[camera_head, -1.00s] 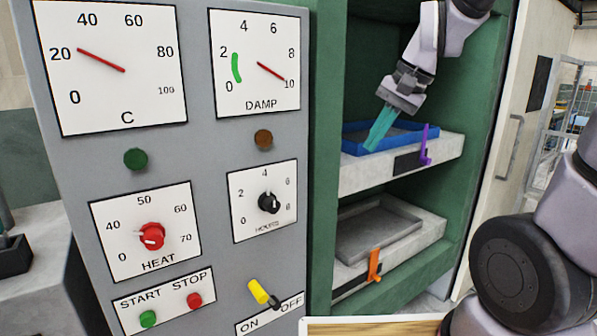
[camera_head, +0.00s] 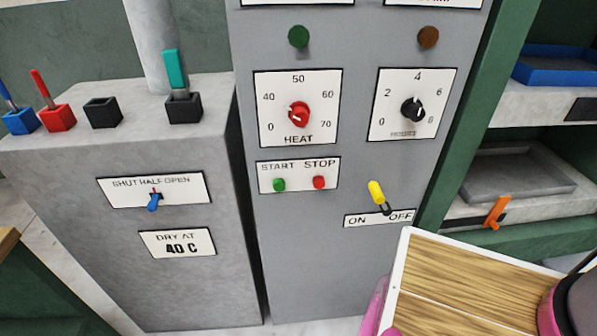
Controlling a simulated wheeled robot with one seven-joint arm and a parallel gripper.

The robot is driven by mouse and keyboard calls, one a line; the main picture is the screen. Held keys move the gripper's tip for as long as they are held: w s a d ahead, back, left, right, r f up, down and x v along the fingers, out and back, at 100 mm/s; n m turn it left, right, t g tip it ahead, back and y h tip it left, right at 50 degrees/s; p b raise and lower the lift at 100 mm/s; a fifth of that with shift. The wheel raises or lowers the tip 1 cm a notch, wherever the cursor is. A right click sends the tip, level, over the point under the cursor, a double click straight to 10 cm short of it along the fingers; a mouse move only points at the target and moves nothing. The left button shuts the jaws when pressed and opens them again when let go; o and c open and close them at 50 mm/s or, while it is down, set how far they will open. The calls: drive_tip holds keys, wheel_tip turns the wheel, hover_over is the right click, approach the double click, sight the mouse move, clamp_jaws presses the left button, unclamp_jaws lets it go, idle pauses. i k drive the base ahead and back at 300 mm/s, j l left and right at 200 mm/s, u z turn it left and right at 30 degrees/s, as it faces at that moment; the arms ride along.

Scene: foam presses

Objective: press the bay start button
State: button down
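The green start button (camera_head: 279,185) is a small round button under the word START on a white plate on the grey control panel (camera_head: 330,260). The red stop button (camera_head: 319,182) is beside it on the right, under STOP. Both are in plain sight, with nothing touching or covering them.
Above are the red HEAT knob (camera_head: 299,114) and a black knob (camera_head: 413,109). A yellow-handled ON/OFF switch (camera_head: 377,192) is lower right. A wood-topped board (camera_head: 470,280) with pink beside it fills the bottom right. A grey cabinet (camera_head: 75,165) with levers stands left.

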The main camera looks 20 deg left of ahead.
sight(279, 184)
drive_tip(key=u, duration=1.45)
